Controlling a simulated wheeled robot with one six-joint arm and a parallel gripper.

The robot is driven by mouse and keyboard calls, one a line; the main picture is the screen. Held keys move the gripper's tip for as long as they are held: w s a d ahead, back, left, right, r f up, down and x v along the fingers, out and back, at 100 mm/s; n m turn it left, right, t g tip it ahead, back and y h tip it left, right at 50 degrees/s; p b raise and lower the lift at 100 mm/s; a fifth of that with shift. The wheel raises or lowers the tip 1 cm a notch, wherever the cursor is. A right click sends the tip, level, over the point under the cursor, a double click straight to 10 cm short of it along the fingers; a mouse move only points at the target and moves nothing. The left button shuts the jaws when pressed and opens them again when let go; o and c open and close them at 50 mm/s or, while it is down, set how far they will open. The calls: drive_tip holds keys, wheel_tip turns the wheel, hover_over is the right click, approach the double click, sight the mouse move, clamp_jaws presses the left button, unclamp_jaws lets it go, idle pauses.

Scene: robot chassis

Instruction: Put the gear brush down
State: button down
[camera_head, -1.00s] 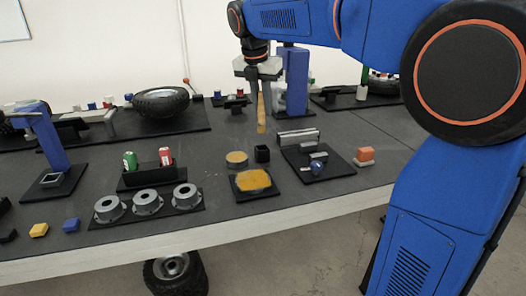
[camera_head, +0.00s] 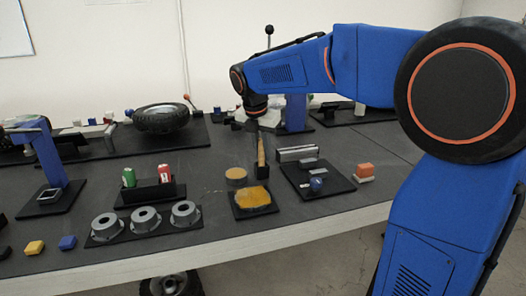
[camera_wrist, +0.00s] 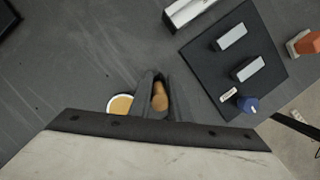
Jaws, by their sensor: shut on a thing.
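The gear brush (camera_head: 261,150) shows as a narrow wooden, tan piece hanging roughly upright below my gripper (camera_head: 255,138). My gripper is shut on it. In the wrist view the brush (camera_wrist: 160,98) shows end-on between the two dark fingers (camera_wrist: 160,92). A small black cup (camera_head: 264,172) stands on the table directly below or behind the brush's lower end. I cannot tell whether the brush end is inside the cup or just above it. The brush's upper part is hidden by the fingers.
A round tan-topped tin (camera_head: 236,174) is close left of the cup, and a black tray with a yellow cloth-like pad (camera_head: 253,197) lies in front. A black mat (camera_head: 333,186) with metal parts is right. An orange-and-white block (camera_head: 365,170) sits farther right.

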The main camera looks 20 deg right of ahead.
drive_tip(key=c, duration=1.6)
unclamp_jaws()
drive_tip(key=shift+f, duration=0.1)
drive_tip(key=shift+c, duration=0.2)
drive_tip(key=v, duration=1.2)
drive_tip(key=s+d+f+m+t, duration=0.1)
drive_tip(key=s+d+f+m, duration=0.2)
drive_tip(key=s+f+m, duration=0.4)
drive_tip(key=s+d+f+m+y, duration=0.1)
drive_tip(key=s+d+f+m, duration=0.1)
drive_tip(key=s+f+m, duration=0.5)
drive_tip(key=s+d+f+m+t+y, duration=0.1)
drive_tip(key=s+d+f+m, duration=0.2)
drive_tip(key=s+f+m, duration=0.5)
drive_tip(key=s+m, duration=0.5)
drive_tip(key=s, duration=0.5)
drive_tip(key=shift+d+t, duration=0.3)
